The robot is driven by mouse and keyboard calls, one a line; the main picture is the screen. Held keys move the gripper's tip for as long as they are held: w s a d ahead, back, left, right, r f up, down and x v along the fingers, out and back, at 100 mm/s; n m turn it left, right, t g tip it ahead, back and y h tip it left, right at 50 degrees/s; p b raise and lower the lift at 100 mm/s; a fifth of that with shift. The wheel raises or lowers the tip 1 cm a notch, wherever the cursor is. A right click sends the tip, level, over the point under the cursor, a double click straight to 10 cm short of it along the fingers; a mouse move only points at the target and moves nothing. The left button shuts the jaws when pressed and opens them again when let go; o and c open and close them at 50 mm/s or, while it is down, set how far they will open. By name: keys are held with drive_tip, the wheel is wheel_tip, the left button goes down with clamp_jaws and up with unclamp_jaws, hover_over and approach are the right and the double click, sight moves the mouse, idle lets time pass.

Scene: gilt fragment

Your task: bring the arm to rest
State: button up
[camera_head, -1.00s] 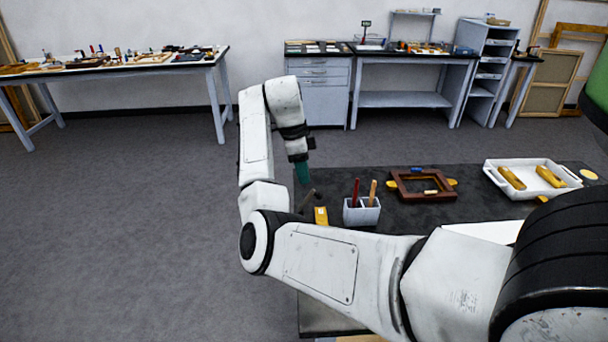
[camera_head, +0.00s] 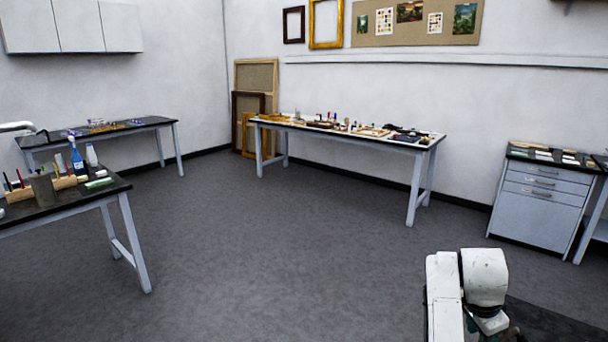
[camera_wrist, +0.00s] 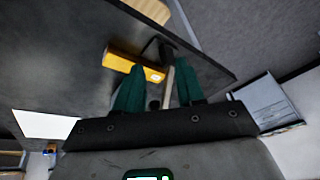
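My arm shows at the bottom right edge of the head view, as white links cut off by the frame. My gripper (camera_wrist: 158,80) shows in the wrist view as two teal fingers standing apart, with a gap between them. A tool with a dark head (camera_wrist: 155,50) and a pale handle shows in that gap. It appears to lie on the dark table top (camera_wrist: 70,60) beyond the fingertips, not gripped. A yellow block (camera_wrist: 125,61) lies beside it. The fingertips are not clear in the head view.
In the head view, a workbench with tools (camera_head: 420,146) stands at the back wall. A drawer cabinet (camera_head: 540,195) is at the right. Another bench (camera_head: 75,203) with bottles is at the left. The grey floor (camera_head: 290,250) between them is clear.

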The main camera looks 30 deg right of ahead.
drive_tip(key=s+a+f+n+t+y, duration=0.1)
drive_tip(key=s+a+f+n+t, duration=0.1)
drive_tip(key=a+n, duration=0.65)
drive_tip(key=s+a+f+n+t+y, duration=0.1)
drive_tip(key=a+f+n+t, duration=0.15)
drive_tip(key=a+n, duration=0.65)
drive_tip(key=s+a+f+n+t+y, duration=0.1)
drive_tip(key=s+a+f+n, duration=0.2)
drive_tip(key=a, duration=1)
drive_tip(key=s+f+n+g, duration=0.1)
drive_tip(key=s+f+g, duration=0.3)
drive_tip(key=s, duration=0.5)
drive_tip(key=shift+s+d+f+y, duration=0.15)
drive_tip(key=shift+s+f+y, duration=0.2)
drive_tip(key=shift+f, duration=0.45)
